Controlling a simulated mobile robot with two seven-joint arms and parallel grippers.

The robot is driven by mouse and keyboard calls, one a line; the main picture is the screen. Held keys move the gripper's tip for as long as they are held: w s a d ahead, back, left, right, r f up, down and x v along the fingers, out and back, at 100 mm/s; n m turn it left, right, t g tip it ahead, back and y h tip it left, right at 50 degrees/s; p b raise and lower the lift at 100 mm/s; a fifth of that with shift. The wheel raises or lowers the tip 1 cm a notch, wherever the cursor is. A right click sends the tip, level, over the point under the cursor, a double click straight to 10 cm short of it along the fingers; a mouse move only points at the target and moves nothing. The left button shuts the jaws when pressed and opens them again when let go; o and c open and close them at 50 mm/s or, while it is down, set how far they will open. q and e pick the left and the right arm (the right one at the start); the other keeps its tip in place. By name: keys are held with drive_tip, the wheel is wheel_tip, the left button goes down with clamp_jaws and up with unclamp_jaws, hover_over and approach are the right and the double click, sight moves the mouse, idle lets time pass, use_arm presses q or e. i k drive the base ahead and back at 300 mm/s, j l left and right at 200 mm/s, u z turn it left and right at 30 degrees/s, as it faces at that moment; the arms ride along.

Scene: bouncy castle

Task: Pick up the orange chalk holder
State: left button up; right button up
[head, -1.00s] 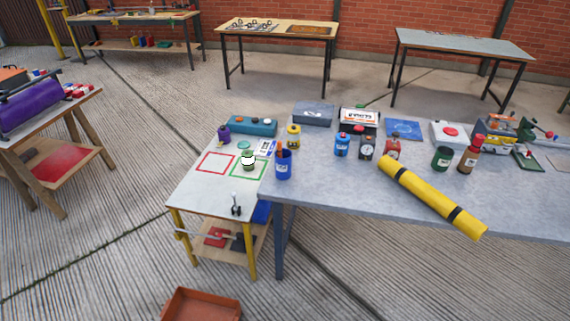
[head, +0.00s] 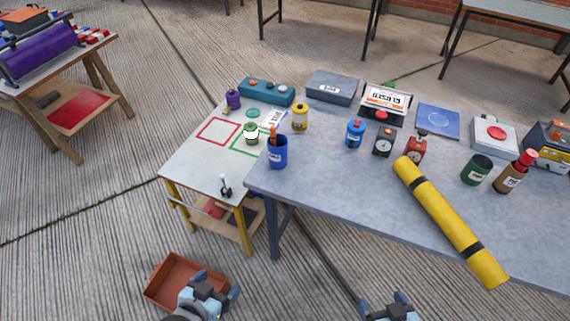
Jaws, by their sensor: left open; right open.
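An orange stick-like piece (head: 274,134) stands up out of a blue cup (head: 278,154) near the left corner of the grey table; it may be the orange chalk holder, but it is too small to tell. A blue jar with an orange top (head: 355,134) stands farther right on the same table. My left gripper (head: 218,284) is open and empty, low in the view, in front of the tables and over the edge of an orange-brown tray. My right gripper (head: 388,300) is open at the bottom edge, partly cut off. Both are well apart from the cup.
The grey table (head: 345,185) carries a yellow roll (head: 450,220), bottles, timers and boxes. A small white table (head: 190,165) with red and green outlines adjoins it. The orange-brown tray (head: 168,280) is on the floor. A purple roller stand (head: 40,50) is at the left.

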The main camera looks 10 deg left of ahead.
sight(273, 137)
drive_tip(key=i+j+u, duration=0.1)
drive_tip(key=i, duration=0.35)
drive_tip(key=i+j+u, duration=0.1)
drive_tip(key=i, duration=0.3)
